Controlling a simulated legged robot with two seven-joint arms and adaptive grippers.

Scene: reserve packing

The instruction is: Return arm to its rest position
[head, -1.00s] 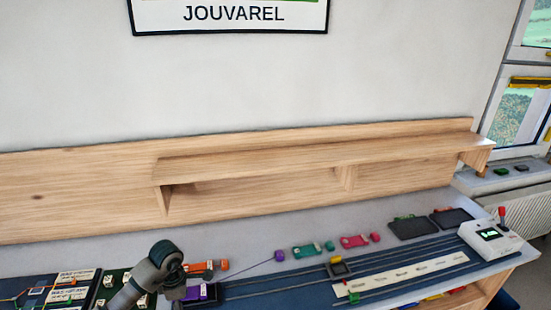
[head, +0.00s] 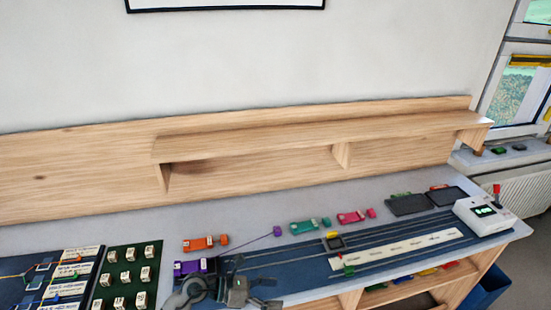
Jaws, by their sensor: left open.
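My left gripper (head: 262,292) is low in the head view, at the front of the table just right of the purple car (head: 190,267). It points right and its jaws are open, with nothing seen between them. Part of my left arm shows at the bottom edge and covers some of the dark track mat (head: 300,272). My right gripper is not in view.
An orange car (head: 200,243), a green car (head: 304,227) and a pink car (head: 351,218) stand behind the mat. A green board of white blocks (head: 125,275) lies left. A white device (head: 484,214) stands right. A wooden shelf (head: 320,142) runs along the back.

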